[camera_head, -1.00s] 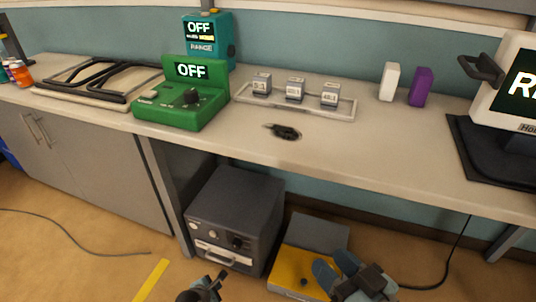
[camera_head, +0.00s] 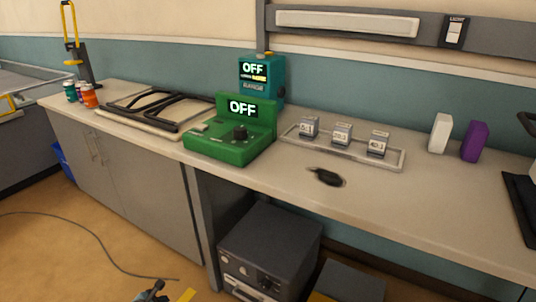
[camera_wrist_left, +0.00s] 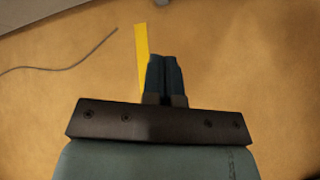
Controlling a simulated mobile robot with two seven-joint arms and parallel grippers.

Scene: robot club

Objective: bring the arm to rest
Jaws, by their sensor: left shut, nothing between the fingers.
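My left gripper (camera_wrist_left: 164,78) points down over the tan floor in the left wrist view. Its two dark fingers are together with nothing between them. In the head view, only a small part of my left gripper (camera_head: 152,292) shows at the bottom edge, well below and in front of the workbench (camera_head: 240,182). My right gripper is not in the head view.
A green device (camera_head: 232,140) and a teal device (camera_head: 262,80), both reading OFF, stand on the bench. A tray (camera_head: 350,155) holds small weights. A grey box (camera_head: 270,245) sits underneath. A cable (camera_head: 95,255) and yellow strip (camera_wrist_left: 142,55) lie on open floor.

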